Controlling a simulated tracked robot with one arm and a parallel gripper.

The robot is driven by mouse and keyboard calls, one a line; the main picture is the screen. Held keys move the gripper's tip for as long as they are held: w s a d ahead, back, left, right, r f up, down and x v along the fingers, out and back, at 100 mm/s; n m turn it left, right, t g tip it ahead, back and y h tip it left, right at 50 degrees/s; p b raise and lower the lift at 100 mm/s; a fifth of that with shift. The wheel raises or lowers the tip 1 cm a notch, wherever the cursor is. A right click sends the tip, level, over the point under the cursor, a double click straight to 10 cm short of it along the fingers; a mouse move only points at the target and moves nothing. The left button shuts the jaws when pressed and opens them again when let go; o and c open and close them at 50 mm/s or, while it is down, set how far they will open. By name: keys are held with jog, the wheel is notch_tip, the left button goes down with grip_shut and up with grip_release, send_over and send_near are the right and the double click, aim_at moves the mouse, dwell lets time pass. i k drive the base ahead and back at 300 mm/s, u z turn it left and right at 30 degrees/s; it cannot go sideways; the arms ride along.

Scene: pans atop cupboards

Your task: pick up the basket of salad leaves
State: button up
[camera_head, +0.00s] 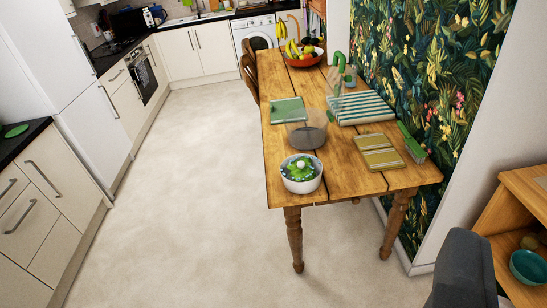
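A round white container with green leaves (301,174) on top stands at the near left corner of the wooden table (345,158). It is the only thing I see that looks like the basket of salad leaves; whether it is a basket or a bowl is too small to tell. It is upright, and nothing touches it. My gripper is not in view.
A grey chair back (465,272) is near right. The floor (190,190) left is clear.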

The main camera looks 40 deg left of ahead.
aim_at(302, 173)
jog(key=u, duration=0.55)
jog(key=i, duration=1.15)
jog(key=u, duration=0.85)
jog(key=i, duration=0.35)
jog(key=u, duration=0.15)
jog(key=k, duration=0.9)
jog(key=u, duration=0.2)
jog(key=i, duration=0.9)
jog(key=z, duration=0.1)
